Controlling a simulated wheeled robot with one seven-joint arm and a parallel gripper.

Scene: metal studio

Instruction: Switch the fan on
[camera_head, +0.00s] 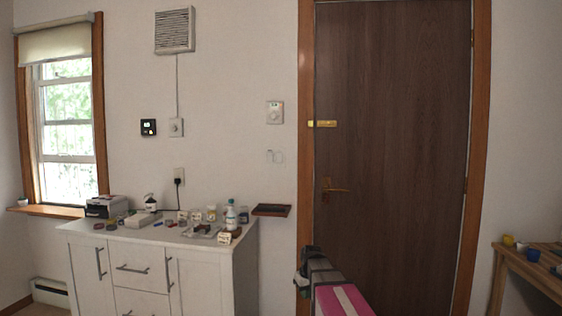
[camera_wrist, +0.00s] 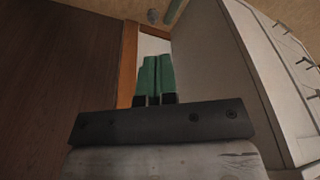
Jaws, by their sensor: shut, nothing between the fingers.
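A white louvred wall fan (camera_head: 174,30) is high on the wall, left of the door. A thin cord runs straight down from it to a small white switch plate (camera_head: 176,127) with a round knob or button. Its setting is too small to tell. My gripper (camera_head: 301,282) is low in front of the door frame, right of the cabinet and well away from the switch. In the wrist view my gripper's green fingers (camera_wrist: 156,76) are together with nothing between them. Neither fan nor switch shows in the wrist view.
A black wall device (camera_head: 148,127) is left of the switch, a white control box (camera_head: 274,112) to the right. A socket (camera_head: 179,177) with a plug is below. The white cabinet (camera_head: 200,280) beneath carries bottles and small items. A wooden table (camera_head: 530,262) is far right.

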